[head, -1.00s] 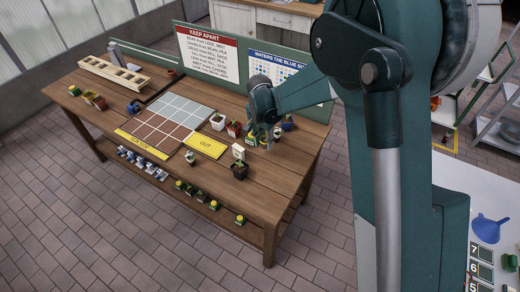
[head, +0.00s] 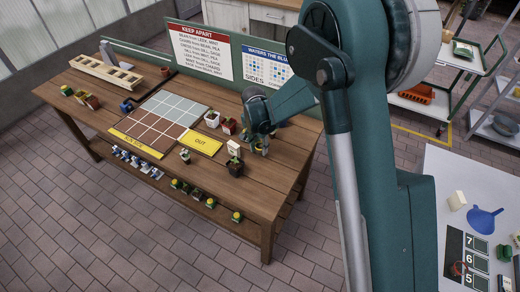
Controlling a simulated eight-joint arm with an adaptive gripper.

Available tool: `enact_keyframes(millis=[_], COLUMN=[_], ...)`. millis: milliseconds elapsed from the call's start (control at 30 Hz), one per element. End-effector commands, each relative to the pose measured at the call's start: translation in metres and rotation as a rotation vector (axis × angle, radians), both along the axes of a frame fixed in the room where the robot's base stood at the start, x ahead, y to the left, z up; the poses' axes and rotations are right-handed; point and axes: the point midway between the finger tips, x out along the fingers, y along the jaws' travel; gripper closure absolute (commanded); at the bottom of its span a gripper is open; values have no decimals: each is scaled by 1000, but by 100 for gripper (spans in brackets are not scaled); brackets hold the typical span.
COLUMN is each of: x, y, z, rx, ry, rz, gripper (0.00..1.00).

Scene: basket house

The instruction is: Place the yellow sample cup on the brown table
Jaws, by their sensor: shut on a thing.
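The brown table (head: 218,245) is a long wooden bench with a lower shelf. My gripper (head: 259,146) hangs over its right part, low and close to the top. The fingers look shut on a small yellowish thing, which I take for the yellow sample cup (head: 260,151). The fingers cover most of it. I cannot tell whether its base touches the wood.
Small pots (head: 212,119) stand left of my gripper, with a dark plant pot (head: 235,167) in front. A yellow OUT plate (head: 201,142) and a tile grid (head: 160,119) lie further left. Upright signs (head: 202,48) line the back edge. Bare wood shows at the front right.

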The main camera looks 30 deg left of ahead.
Motion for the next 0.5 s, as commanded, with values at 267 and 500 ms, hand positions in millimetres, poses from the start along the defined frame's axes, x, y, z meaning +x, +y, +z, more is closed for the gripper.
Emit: enact_keyframes(millis=[267, 500], x=[0, 0], y=[0, 0], z=[-10, -12], rx=[0, 0], ry=[0, 0], rz=[0, 0], gripper=[86, 86])
